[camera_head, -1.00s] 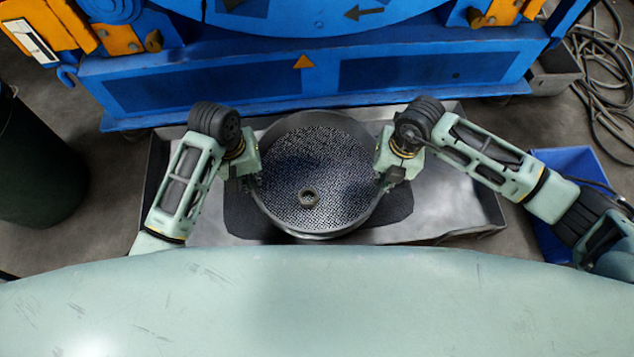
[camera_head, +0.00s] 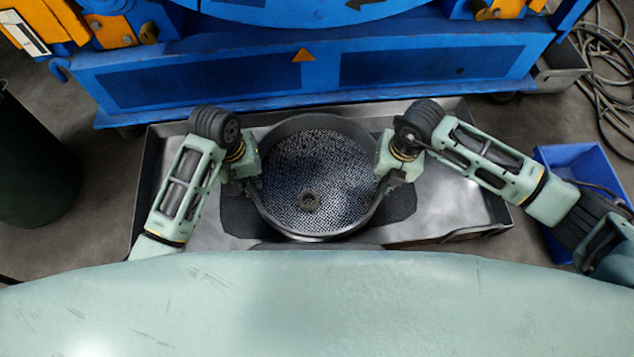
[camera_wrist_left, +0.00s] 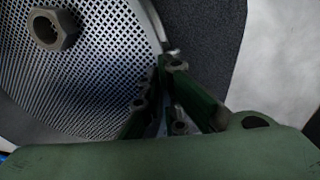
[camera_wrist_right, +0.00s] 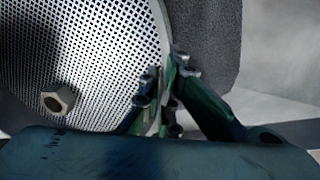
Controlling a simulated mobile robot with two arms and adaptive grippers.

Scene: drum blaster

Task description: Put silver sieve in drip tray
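The silver sieve (camera_head: 318,170) is a round perforated pan with a raised rim. It is level above the grey drip tray (camera_head: 455,205), inside the tray's outline in the head view. I cannot tell whether it touches the tray. My left gripper (camera_head: 257,183) is shut on the sieve's left rim, and its fingers pinch the rim in the left wrist view (camera_wrist_left: 165,62). My right gripper (camera_head: 381,186) is shut on the right rim, also seen in the right wrist view (camera_wrist_right: 165,75). The sieve hides the tray's middle.
A hex nut (camera_head: 309,201) lies on the sieve's mesh. A dark patch (camera_head: 400,205) shows beneath the sieve. A blue machine (camera_head: 300,75) stands behind the tray. A blue bin (camera_head: 570,160) and cables (camera_head: 605,100) are at the right; a dark barrel (camera_head: 35,165) is at the left.

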